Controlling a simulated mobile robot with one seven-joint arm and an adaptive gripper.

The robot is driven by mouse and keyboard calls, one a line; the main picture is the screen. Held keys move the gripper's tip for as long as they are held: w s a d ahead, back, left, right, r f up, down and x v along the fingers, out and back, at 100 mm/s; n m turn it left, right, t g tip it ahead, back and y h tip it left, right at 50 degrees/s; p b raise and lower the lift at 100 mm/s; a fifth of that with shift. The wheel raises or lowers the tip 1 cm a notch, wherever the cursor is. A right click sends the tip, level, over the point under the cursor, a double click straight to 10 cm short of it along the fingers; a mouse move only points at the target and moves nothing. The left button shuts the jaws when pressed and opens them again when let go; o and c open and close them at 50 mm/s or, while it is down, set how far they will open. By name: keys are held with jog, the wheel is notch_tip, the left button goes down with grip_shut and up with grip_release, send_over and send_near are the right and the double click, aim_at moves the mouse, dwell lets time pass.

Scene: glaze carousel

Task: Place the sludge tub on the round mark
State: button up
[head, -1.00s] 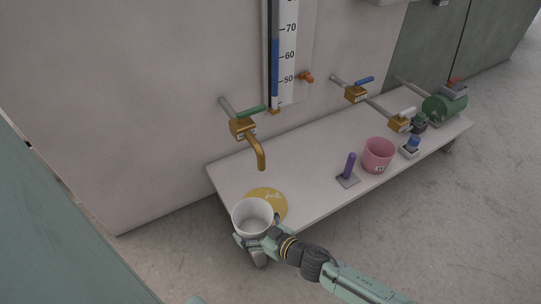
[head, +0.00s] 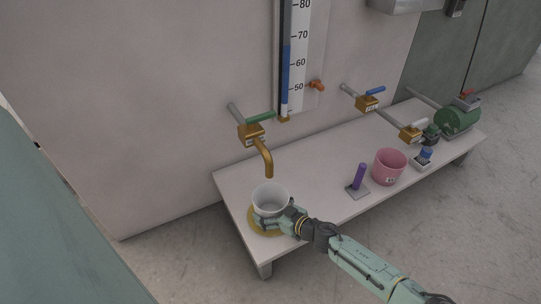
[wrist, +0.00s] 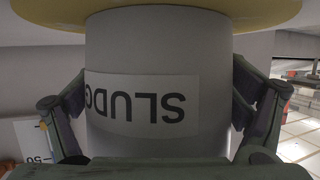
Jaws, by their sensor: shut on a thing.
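The sludge tub (head: 270,197) is a white, open-topped tub, upright over the yellow round mark (head: 254,226) under the spout. Its upside-down label shows in the wrist view (wrist: 140,105). My gripper (head: 275,214) is shut on the tub, with a finger on each side of it. In the wrist view, the mark (wrist: 265,14) spreads around the tub's base. The tub hides much of the mark in the head view. I cannot tell whether the base touches the mark.
A brass tap with a green handle (head: 258,118) has its spout (head: 266,165) just above and behind the tub. To the right stand a purple lever (head: 359,177), a pink tub (head: 389,168) and a blue-topped switch (head: 425,156). The bench between spout and lever is clear.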

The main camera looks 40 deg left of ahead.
jog(key=o, duration=0.9)
jog(key=shift+d+r, duration=0.1)
jog(key=shift+r, duration=0.05)
jog(key=p+v, duration=0.1)
jog(key=v, duration=1)
jog(key=shift+d+r+p, duration=0.15)
jog(key=shift+d+p, duration=0.2)
